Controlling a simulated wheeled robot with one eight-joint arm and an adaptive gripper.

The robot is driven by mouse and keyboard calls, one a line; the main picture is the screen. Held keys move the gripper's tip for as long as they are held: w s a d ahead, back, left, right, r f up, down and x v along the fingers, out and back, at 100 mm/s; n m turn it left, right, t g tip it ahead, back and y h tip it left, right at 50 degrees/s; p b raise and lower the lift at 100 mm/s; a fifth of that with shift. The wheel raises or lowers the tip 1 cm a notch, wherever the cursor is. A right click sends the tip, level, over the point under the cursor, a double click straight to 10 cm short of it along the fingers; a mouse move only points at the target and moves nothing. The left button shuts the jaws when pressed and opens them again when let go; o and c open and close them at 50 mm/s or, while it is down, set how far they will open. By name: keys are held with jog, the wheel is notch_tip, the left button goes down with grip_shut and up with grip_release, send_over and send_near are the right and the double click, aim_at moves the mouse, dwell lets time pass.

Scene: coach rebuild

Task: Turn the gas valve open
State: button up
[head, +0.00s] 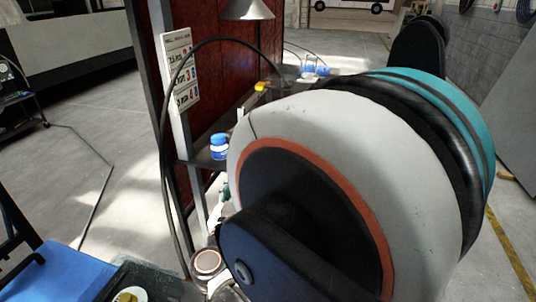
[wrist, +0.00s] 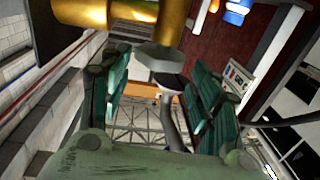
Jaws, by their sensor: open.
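A brass fitting (wrist: 125,14), which looks like the gas valve, fills the upper part of the wrist view. A grey hexagonal piece (wrist: 158,57) sits below its brass body. My gripper (wrist: 158,66) is open, with one ribbed green finger on each side of this hexagonal piece. I cannot tell whether either finger touches it. A dark grey rounded piece with a curved stem (wrist: 172,115) shows between the fingers; I cannot tell whether it belongs to the valve. In the head view my own large arm hides the gripper and the valve.
A shelf holds a blue-capped jar (head: 219,147) beside a dark red panel (head: 228,75). A lamp (head: 248,11) hangs above, and a paper sign (head: 181,72) is on the post. A black cable (head: 164,130) loops down there. A blue surface (head: 50,275) is at lower left. Floor at left is open.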

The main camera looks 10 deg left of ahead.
jog(key=w+b, duration=0.2)
jog(key=w, duration=0.7)
jog(key=shift+w, duration=0.2)
jog(key=c, duration=1)
jog(key=shift+c, duration=0.5)
